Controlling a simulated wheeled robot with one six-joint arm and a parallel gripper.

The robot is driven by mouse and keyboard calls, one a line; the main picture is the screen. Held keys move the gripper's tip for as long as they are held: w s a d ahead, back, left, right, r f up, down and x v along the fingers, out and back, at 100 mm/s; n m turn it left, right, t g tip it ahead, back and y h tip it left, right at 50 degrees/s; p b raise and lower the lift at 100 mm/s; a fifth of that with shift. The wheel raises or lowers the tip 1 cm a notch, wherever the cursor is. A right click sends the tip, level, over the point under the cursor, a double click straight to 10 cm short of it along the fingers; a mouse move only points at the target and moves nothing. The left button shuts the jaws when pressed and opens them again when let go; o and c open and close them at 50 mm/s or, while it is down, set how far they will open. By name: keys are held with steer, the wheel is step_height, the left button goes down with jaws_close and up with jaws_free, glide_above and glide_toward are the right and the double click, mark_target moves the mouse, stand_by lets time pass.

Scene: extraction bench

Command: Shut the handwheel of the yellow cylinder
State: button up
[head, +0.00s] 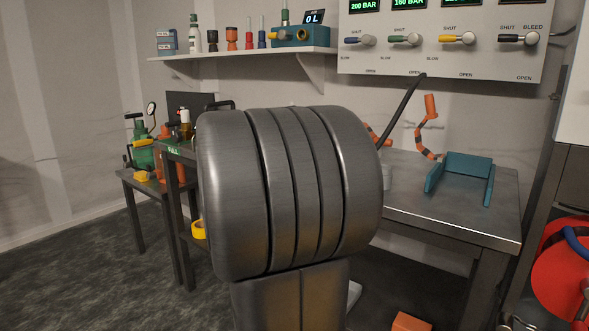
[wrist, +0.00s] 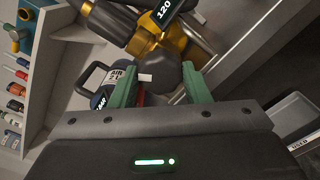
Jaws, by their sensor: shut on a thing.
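In the wrist view, my gripper (wrist: 160,78) has its two green fingers on either side of a dark, rounded handwheel (wrist: 170,72) and is shut on it. The yellow cylinder (wrist: 147,42) shows just beyond as a gold-yellow body with dark parts, tilted in this view. A dark display reading 120 sits beside it. The fingers partly cover the handwheel, and I cannot tell how far it is turned. In the head view my own arm fills the middle and hides the gripper, the handwheel and the yellow cylinder.
A dark cylinder (wrist: 103,98) marked AIR 21, with a loop handle, lies close to the left finger. A shelf (head: 247,53) with bottles and a lever panel (head: 440,65) are on the wall. A steel table (head: 440,216) with a blue-green cradle (head: 463,168) stands at right.

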steer(key=shift+f+m, duration=0.1)
steer(key=shift+m, duration=2)
steer(key=o, duration=1)
steer(key=p+v, duration=0.2)
steer(key=v, duration=1.2)
steer(key=shift+w, duration=0.15)
steer(key=b+x, duration=0.2)
steer(key=x, duration=1.1)
steer(key=shift+w+d, duration=0.3)
